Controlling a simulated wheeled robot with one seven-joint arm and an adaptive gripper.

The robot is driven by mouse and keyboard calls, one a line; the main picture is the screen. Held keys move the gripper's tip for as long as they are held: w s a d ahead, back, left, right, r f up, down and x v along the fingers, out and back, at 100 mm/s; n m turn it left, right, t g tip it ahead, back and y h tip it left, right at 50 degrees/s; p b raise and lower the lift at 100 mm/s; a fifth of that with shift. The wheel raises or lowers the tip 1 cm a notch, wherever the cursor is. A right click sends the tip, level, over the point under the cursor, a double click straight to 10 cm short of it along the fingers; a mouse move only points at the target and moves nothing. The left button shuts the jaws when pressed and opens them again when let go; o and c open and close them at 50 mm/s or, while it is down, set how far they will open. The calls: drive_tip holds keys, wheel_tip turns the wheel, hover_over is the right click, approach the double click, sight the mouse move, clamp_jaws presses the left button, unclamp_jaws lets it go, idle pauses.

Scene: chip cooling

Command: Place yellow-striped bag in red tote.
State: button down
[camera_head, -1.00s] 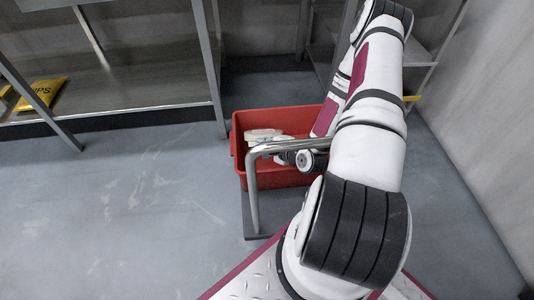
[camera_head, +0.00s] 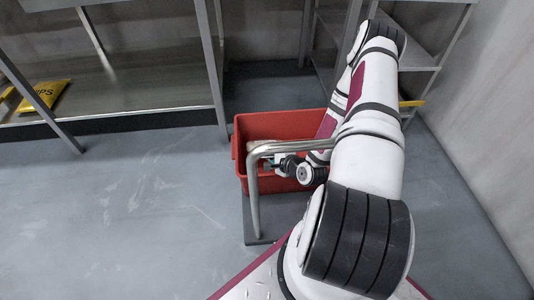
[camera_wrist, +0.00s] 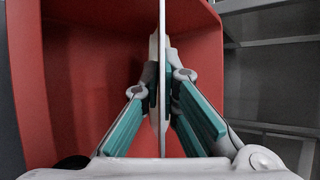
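The red tote (camera_head: 285,125) stands on the floor just past my base. In the wrist view its red inside (camera_wrist: 85,70) fills the left and middle. My gripper (camera_wrist: 162,90) has its teal-padded fingers closed in on a thin, pale, upright sheet-like thing (camera_wrist: 162,30), seen edge-on. This looks like the bag, but no yellow stripe shows from this angle. In the head view my gripper (camera_head: 270,165) is low, over or inside the tote, partly hidden by a metal bar and my arm. The held thing is barely visible there.
A curved metal bar (camera_head: 252,190) rises in front of the tote. A yellow chips bag (camera_head: 44,96) lies on the left shelf. A shelf rack with a yellow item (camera_head: 411,103) stands at the right by the wall. The floor (camera_head: 130,210) at left is clear.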

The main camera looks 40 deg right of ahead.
drive_tip(key=c, duration=1.8)
unclamp_jaws()
drive_tip(key=shift+f, duration=0.15)
